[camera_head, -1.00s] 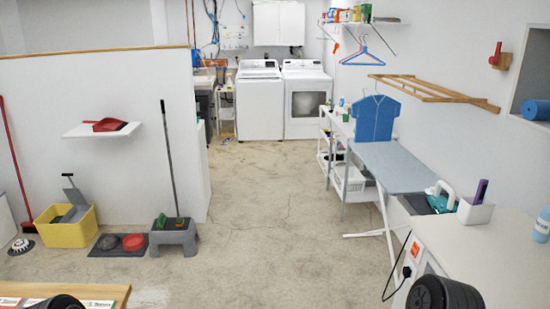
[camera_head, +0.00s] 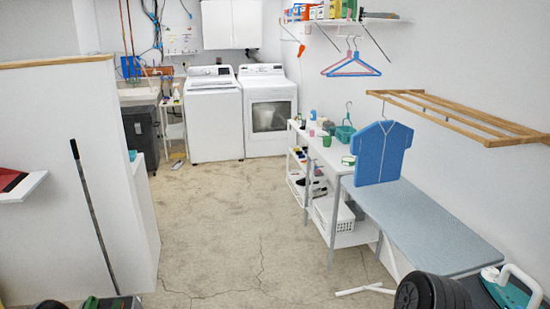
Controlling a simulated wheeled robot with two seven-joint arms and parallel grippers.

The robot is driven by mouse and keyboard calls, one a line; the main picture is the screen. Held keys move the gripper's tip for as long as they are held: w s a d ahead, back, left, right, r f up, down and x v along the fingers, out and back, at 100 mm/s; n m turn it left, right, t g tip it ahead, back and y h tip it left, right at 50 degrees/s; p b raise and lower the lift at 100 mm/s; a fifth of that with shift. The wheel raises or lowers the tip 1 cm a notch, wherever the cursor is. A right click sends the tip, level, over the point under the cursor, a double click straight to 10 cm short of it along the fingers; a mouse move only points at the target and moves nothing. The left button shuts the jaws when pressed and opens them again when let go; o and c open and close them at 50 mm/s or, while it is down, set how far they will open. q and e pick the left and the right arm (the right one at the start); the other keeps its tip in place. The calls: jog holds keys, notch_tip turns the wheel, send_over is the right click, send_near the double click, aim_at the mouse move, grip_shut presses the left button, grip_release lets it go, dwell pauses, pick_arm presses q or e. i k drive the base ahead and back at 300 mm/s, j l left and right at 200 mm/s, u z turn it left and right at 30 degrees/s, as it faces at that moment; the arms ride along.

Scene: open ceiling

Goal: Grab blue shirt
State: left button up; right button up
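The blue shirt (camera_head: 382,153) is a flat, stiff-looking short-sleeved shape with a small hook at its neck. It is upright at the far end of the grey-blue ironing board (camera_head: 435,230), right of centre. I cannot tell whether it rests on the board or hangs just above it. Neither of my grippers is in view. Dark rounded parts at the bottom edge look like parts of my arms, well short of the shirt.
A white shelf table (camera_head: 318,150) with small items stands beyond the board. A wooden drying rack (camera_head: 450,115) juts from the right wall above it. A teal iron (camera_head: 512,290) sits at the near end. The concrete floor (camera_head: 215,220) left of the board is open.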

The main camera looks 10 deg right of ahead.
aim_at(379, 149)
jog(key=i+j+z, duration=0.15)
jog(key=i+z, duration=0.3)
jog(key=i+j+z, duration=0.25)
jog(key=z, duration=0.2)
jog(key=i+j+z, duration=0.65)
jog(key=j+z, duration=0.3)
jog(key=i+j+z, duration=0.15)
jog(key=j+z, duration=0.3)
jog(key=j, duration=0.15)
jog(key=j+z, duration=0.25)
jog(key=j, duration=0.35)
jog(key=j+z, duration=0.3)
jog(key=j, duration=0.35)
jog(key=i, duration=0.05)
